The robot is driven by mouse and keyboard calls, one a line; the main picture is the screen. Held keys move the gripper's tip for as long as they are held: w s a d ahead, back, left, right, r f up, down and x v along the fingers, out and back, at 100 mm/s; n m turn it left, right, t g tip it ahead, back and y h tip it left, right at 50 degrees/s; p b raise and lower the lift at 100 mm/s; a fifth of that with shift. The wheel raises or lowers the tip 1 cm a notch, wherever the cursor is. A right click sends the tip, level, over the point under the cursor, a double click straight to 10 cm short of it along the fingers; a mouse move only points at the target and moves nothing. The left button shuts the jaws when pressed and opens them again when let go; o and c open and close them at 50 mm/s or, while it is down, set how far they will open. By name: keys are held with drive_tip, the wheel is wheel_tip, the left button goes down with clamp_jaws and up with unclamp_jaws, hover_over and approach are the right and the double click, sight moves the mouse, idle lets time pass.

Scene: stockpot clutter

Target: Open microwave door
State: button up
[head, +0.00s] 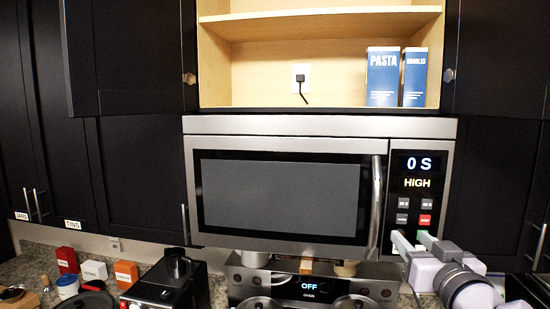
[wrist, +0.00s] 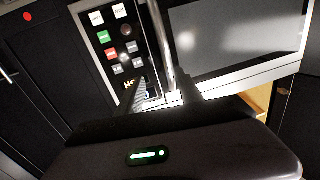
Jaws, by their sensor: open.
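The microwave (head: 318,126) is mounted under an open cupboard, and its door (head: 280,195) looks shut. The vertical metal door handle (head: 376,205) is at the door's right edge, left of the control panel. My gripper (head: 411,240) is open and empty, low in front of the panel and to the right of the handle in the head view. In the wrist view, which is turned over, the handle (wrist: 160,40) runs down the picture toward the gap between my gripper's fingers (wrist: 160,92). I cannot tell how far the fingers are from it.
The control panel (head: 416,190) reads "0 S HIGH". An oven front (head: 310,287) with knobs is below. A black coffee machine (head: 170,280) and small boxes stand on the counter at left. An upper cupboard door (head: 130,50) hangs open at left; pasta boxes (head: 383,75) stand on the shelf.

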sight(378, 203)
drive_tip(key=shift+n+t+y, duration=0.3)
drive_tip(key=shift+y, duration=0.2)
drive_tip(key=w+p, duration=0.1)
drive_tip(key=w, duration=0.4)
drive_tip(key=w+r+p, duration=0.1)
drive_tip(key=w, duration=0.5)
drive_tip(key=w+p, duration=0.1)
drive_tip(key=w, duration=0.4)
drive_tip(key=shift+w+d+r, duration=0.2)
drive_tip(key=shift+w+r, duration=0.1)
drive_tip(key=shift+r, duration=0.05)
drive_tip(key=shift+w+d+f, duration=0.1)
drive_tip(key=shift+w, duration=0.35)
drive_tip(key=shift+s, duration=0.1)
drive_tip(key=shift+c, duration=1.3)
clamp_jaws()
